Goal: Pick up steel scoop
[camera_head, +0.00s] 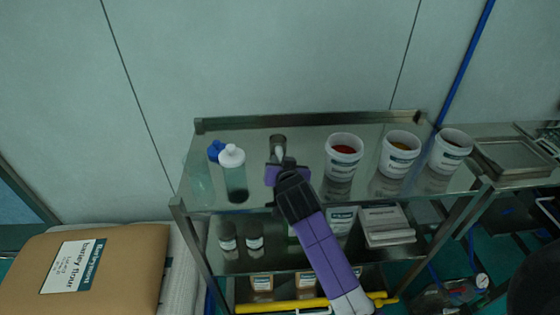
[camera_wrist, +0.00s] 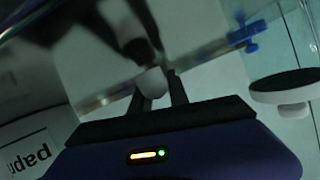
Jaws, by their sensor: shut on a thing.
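The steel scoop (camera_head: 279,141) is at the back middle of the steel cart's top shelf in the head view, with its dark grey bowl end toward the wall. My gripper (camera_head: 278,157) reaches in from the front and is shut on the scoop's pale handle. In the wrist view my gripper's two dark fingers (camera_wrist: 158,88) close around the rounded pale handle end (camera_wrist: 152,81). A dark blurred shape lies beyond the fingers there. I cannot tell whether the scoop still touches the shelf.
A white-capped bottle (camera_head: 234,176) and a blue-capped bottle (camera_head: 215,150) stand left of my gripper. White tubs with red (camera_head: 343,163) and yellow (camera_head: 399,161) contents, and a third tub (camera_head: 450,155), stand to the right. The shelf has a raised back rim (camera_head: 235,123).

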